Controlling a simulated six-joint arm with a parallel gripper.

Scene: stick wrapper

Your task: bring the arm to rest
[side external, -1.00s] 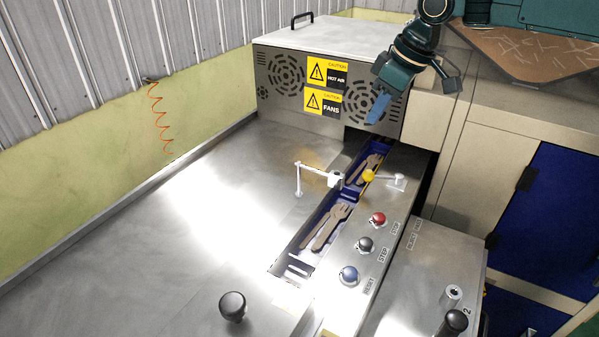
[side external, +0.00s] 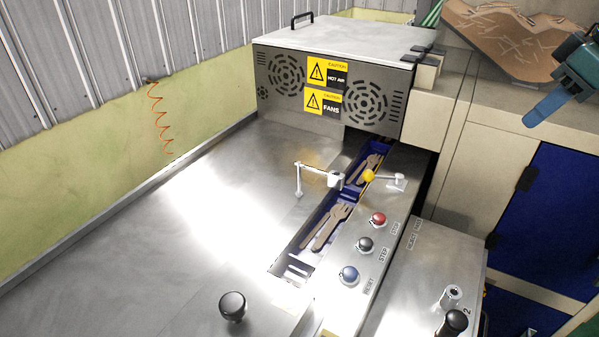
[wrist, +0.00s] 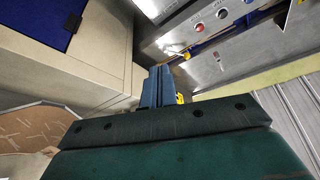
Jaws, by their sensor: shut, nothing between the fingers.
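My gripper (side external: 546,106) is at the upper right of the side external view, in the air in front of the beige cabinet and well to the right of the wrapper machine. Its blue fingers are shut with nothing between them. In the wrist view the closed fingers (wrist: 158,86) point away from the dark green gripper body. Part of my arm is cut off by the right edge of the side view.
Brown wooden forks (side external: 330,226) lie in the blue channel (side external: 299,268) of the machine. Red, black and blue buttons (side external: 349,276) line the panel. A brown tray of sticks (side external: 490,52) stands at the upper right. The steel table is clear at left.

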